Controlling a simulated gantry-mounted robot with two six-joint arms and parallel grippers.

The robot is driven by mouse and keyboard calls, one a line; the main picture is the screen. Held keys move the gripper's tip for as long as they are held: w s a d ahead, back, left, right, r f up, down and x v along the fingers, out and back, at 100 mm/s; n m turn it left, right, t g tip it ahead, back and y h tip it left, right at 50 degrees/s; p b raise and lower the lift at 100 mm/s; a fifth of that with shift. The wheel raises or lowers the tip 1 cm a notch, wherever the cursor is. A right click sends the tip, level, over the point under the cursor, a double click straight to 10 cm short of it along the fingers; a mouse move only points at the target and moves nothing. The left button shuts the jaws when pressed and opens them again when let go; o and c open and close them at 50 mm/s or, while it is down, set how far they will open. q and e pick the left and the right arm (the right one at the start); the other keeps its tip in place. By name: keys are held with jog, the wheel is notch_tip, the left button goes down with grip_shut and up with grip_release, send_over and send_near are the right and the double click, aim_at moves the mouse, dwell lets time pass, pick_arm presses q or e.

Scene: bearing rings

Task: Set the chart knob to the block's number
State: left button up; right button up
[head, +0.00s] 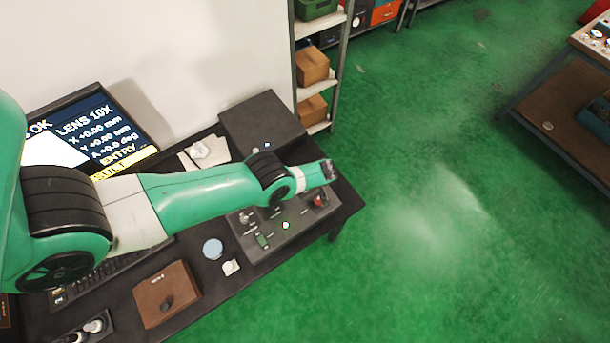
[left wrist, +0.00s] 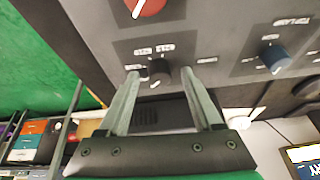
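The left wrist view shows a dark grey panel (left wrist: 215,22) with a small black knob (left wrist: 160,76) under small white labels, too small to read surely. My left gripper (left wrist: 160,80) is open, its two fingertips on either side of this knob with a gap visible at each side. I cannot tell which knob is the chart knob. In the head view my left arm reaches over the panel (head: 258,243); its fingers are hidden below the wrist. I cannot surely identify the block. My right gripper is not in view.
The panel also has a red knob (left wrist: 147,6) and a blue knob (left wrist: 275,57). A screen (head: 95,125), a brown box (head: 150,311) with a dark knob-like piece, a pale blue disc (head: 212,249) and a small whitish piece (head: 231,267) are on the table. Green floor lies right.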

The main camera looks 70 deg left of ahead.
pick_arm(q)
jog(key=p+v, duration=1)
jog(key=v, duration=0.1)
jog(key=shift+r, duration=0.3)
jog(key=shift+d, duration=0.1)
